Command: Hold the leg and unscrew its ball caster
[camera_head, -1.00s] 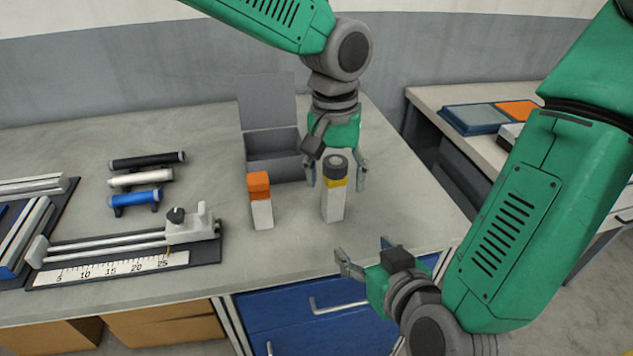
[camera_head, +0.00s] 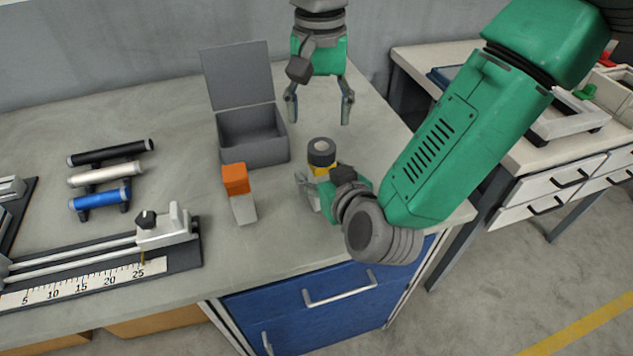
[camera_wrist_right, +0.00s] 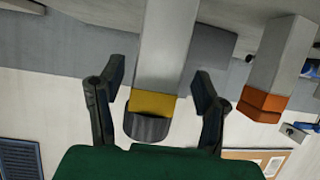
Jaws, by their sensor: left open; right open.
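The leg with the yellow band stands upright on the bench, its dark ball caster (camera_head: 321,151) on top. Its white shaft (camera_wrist_right: 165,45) shows upside down in the right wrist view, with the yellow band (camera_wrist_right: 152,103) and the caster (camera_wrist_right: 146,127). My right gripper (camera_head: 309,190) is open at the leg, below the caster; in the wrist view its two fingers stand either side of the leg, with gaps. In the head view it hides much of the shaft. My left gripper (camera_head: 319,108) is open and empty, pointing down, above and behind the caster.
An orange-topped white block (camera_head: 236,180) stands left of the leg. An open grey box (camera_head: 250,135) is behind it. A ruler fixture (camera_head: 165,240) and several cylinders on a rack (camera_head: 105,175) lie to the left. The bench's front edge is close.

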